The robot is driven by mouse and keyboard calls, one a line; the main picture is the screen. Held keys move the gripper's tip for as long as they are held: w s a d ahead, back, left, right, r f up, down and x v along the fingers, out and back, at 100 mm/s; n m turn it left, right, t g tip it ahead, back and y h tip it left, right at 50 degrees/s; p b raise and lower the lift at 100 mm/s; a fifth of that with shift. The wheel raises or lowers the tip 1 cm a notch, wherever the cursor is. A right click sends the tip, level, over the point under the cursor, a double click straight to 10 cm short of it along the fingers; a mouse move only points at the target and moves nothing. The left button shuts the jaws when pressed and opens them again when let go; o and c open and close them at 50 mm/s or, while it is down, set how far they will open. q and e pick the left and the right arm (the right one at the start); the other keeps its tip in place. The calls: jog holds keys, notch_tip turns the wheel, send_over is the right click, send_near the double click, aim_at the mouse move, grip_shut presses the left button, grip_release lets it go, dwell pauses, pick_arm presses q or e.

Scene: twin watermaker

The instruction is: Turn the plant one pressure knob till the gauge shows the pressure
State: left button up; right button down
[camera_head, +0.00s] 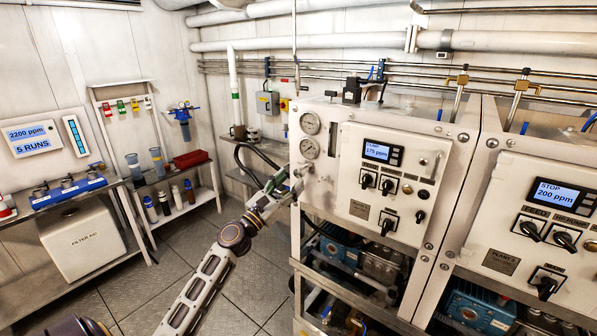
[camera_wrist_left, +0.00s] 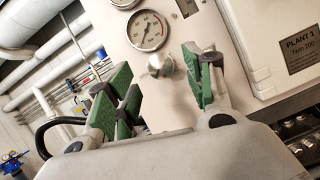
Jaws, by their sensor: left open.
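Plant one's grey-white cabinet (camera_head: 345,215) carries two round gauges at its left edge, the upper (camera_head: 311,123) and the lower (camera_head: 310,147). In the left wrist view the lower gauge (camera_wrist_left: 147,30) shows a white dial with a thin needle; its reading is too small to be sure of. The silver pressure knob (camera_wrist_left: 160,65) sits just below it. My left gripper (camera_head: 290,182) is in front of the cabinet's left edge. Its green-padded fingers (camera_wrist_left: 160,80) are open, one on each side of the knob in the picture; contact is not visible. My right gripper is not in view.
Plant one's display (camera_head: 380,151) reads 175 ppm, with black switches below. A second cabinet (camera_head: 540,205) stands at the right. A bench with a white filter aid box (camera_head: 82,240) and a bottle shelf (camera_head: 178,216) stand left. Floor between is clear.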

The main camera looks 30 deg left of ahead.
aim_at(297, 174)
pick_arm(q)
jog(key=x, duration=0.3)
jog(key=shift+w+r+p, duration=0.1)
jog(key=shift+p, duration=0.3)
jog(key=shift+x, duration=0.9)
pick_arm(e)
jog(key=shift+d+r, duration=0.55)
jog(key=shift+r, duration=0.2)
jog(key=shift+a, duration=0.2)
pick_arm(q)
jog(key=shift+c, duration=1)
jog(key=c, duration=0.8)
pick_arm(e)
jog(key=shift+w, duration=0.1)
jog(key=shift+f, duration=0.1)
